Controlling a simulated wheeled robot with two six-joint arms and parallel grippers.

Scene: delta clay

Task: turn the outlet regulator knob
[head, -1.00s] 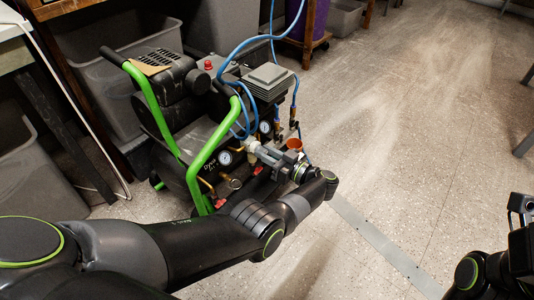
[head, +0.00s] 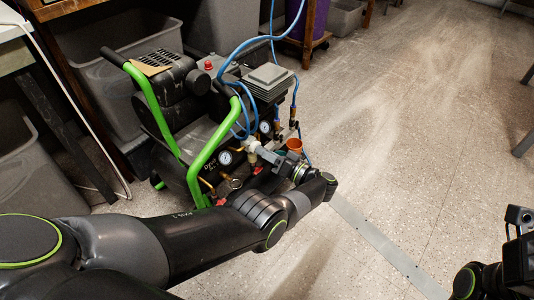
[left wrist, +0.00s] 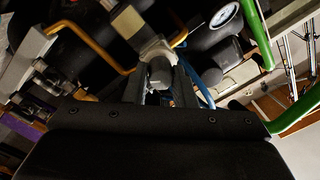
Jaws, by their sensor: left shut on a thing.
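The compressor (head: 185,130) stands at left of centre in the head view, with a black tank, green handles and small round gauges. My left gripper (head: 258,151) reaches its front fittings beside a gauge (head: 225,158). In the left wrist view, the grey regulator knob (left wrist: 160,72) sits between the fingertips of my left gripper (left wrist: 160,88), which is shut on it. In the head view the gripper mostly hides the knob. Part of my right arm shows at the lower right edge, with its gripper (head: 519,215) cut off; its jaws cannot be made out.
Blue hoses (head: 243,50) loop above the compressor. Red-handled valves (head: 221,201) sit low on the front. Grey bins (head: 92,70) stand behind and left. The floor (head: 400,130) to the right is clear.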

